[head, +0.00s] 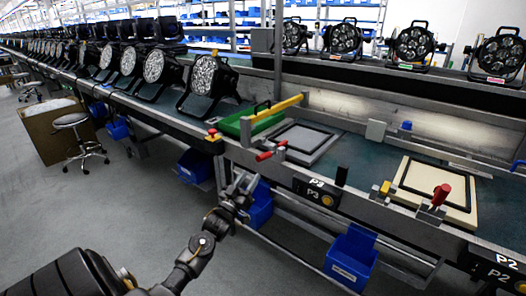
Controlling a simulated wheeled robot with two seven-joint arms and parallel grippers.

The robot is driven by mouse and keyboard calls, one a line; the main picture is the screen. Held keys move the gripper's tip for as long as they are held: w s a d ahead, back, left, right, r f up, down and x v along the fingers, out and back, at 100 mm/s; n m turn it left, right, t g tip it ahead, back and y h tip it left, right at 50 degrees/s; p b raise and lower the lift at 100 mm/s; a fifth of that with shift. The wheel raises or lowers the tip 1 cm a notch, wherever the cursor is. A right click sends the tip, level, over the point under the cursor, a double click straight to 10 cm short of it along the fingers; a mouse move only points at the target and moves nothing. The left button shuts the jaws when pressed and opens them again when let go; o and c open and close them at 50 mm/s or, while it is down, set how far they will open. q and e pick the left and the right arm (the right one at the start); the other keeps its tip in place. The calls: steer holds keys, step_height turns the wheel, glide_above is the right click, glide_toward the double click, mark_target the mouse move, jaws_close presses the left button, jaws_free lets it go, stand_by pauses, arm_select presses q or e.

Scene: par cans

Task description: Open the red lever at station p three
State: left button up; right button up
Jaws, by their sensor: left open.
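The station sign reading P3 (318,194) is on the front rail of the bench. A red lever (268,153) sits on the rail to the left of this sign, in front of a grey plate with a black frame (303,140). Its red handle lies nearly flat, pointing left. My left gripper (243,183) is open and empty, below and left of this lever in the picture and apart from it. A second red lever (441,194) stands upright on the rail by a beige plate (425,190), toward the P2 sign (497,272). My right gripper is out of view.
A yellow bar (278,107) spans beside a green plate (247,122) behind the lever. Blue bins (350,258) hang under the bench. Par cans (209,85) line the bench.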

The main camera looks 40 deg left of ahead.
mark_target(263, 157)
arm_select(q)
steer(key=x, duration=1)
steer(key=shift+w, duration=0.35)
jaws_close()
